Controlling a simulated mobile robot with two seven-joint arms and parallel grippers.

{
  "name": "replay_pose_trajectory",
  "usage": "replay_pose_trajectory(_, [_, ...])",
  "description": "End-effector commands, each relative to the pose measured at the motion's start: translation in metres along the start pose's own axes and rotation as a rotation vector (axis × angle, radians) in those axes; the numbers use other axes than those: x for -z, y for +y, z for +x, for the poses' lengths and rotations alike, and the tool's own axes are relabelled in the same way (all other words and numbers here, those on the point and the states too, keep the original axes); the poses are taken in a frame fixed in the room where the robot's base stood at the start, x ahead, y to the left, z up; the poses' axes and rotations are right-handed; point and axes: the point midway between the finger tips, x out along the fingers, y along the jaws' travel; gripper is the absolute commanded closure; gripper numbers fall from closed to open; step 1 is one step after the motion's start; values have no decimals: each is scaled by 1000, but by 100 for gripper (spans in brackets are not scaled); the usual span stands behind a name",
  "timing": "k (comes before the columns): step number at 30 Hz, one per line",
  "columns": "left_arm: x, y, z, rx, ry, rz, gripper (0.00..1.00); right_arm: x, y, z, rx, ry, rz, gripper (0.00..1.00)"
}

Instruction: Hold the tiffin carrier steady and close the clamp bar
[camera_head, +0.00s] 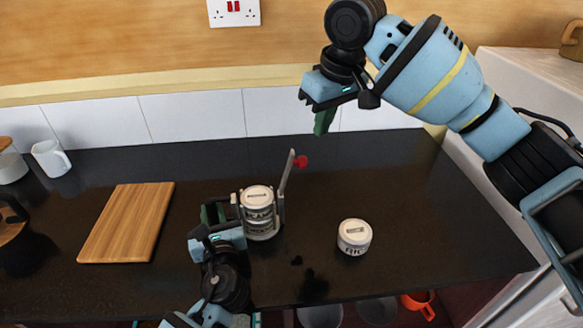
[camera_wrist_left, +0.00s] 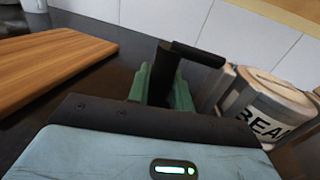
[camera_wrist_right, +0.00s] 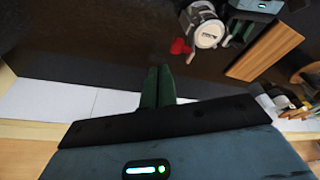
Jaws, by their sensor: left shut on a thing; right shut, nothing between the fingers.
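The tiffin carrier (camera_head: 259,218) is a stack of pale tins with a dark-lettered band, upright on the black counter. Its grey clamp bar (camera_head: 287,174) stands raised from the carrier's right side, tilted a little right, with a red knob (camera_head: 301,161) near its top. My left gripper (camera_head: 222,212) is at the carrier's left side, shut on its black side handle (camera_wrist_left: 197,54). The carrier's lettered side (camera_wrist_left: 262,108) shows in the left wrist view. My right gripper (camera_head: 323,121) is shut and empty, above and behind the red knob, apart from it. The red knob also shows in the right wrist view (camera_wrist_right: 180,47).
A lidded white tin (camera_head: 354,236) stands on the counter right of the carrier. A wooden board (camera_head: 127,222) lies to the left. A white mug (camera_head: 50,158) stands at the back left. The counter right of the tin is clear; a tiled wall (camera_head: 195,118) borders the back.

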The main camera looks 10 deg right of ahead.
Motion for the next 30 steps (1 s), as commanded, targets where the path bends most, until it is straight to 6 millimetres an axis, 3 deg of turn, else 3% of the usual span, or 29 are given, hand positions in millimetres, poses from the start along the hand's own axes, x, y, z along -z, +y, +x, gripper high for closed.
replay_pose_trajectory(11, [-1, 0, 0, 0, -2, -3, 100, 0, 3, 2, -14, 1, 3, 100])
replay_pose_trajectory(30, [-1, 0, 0, 0, -2, -2, 100, -19, 3, 76, -12, 0, 4, 100])
